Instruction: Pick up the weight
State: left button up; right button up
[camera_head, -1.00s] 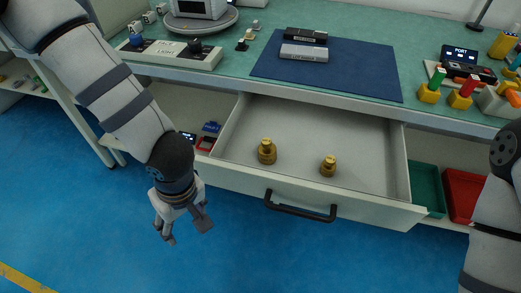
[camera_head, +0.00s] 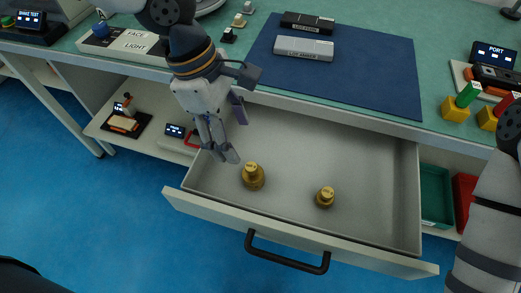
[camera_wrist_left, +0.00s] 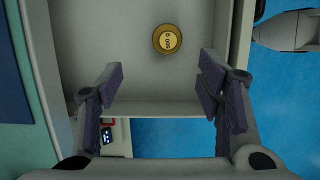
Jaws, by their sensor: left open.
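Two brass weights stand upright in the open drawer (camera_head: 365,165): a larger weight (camera_head: 253,176) at the left and a smaller weight (camera_head: 325,198) to its right. My left gripper (camera_head: 232,128) is open and empty above the drawer's left end, beside and above the larger weight, not touching it. In the left wrist view one round weight (camera_wrist_left: 167,39) with a marked top shows from above, beyond the open fingers (camera_wrist_left: 160,82). My right arm shows at the right edge, but its gripper is out of view.
The bench top (camera_head: 365,22) overhangs behind the drawer. A blue mat (camera_head: 370,75) with a grey bar (camera_head: 303,49) lies on it. Green (camera_head: 436,195) and red (camera_head: 465,200) bins sit right of the drawer. The drawer's black handle (camera_head: 287,256) sticks out in front.

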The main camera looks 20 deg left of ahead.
aim_at(249, 166)
pick_arm(q)
jog(key=x, duration=0.3)
jog(key=s+b+x, duration=0.1)
jog(key=x, duration=0.1)
jog(key=shift+s+f, duration=0.15)
jog(key=shift+f, duration=0.25)
jog(key=x, duration=0.3)
jog(key=b+x, duration=0.1)
jog(key=x, duration=0.1)
jog(key=shift+d+f, duration=0.25)
jog(key=shift+d, duration=0.2)
pick_arm(e)
jog(key=shift+g, duration=0.4)
jog(key=s+f, duration=0.2)
jog(key=s, duration=0.1)
jog(key=shift+s+f, duration=0.25)
jog(key=shift+f, duration=0.1)
pick_arm(q)
jog(key=shift+r, duration=0.1)
grip_shut()
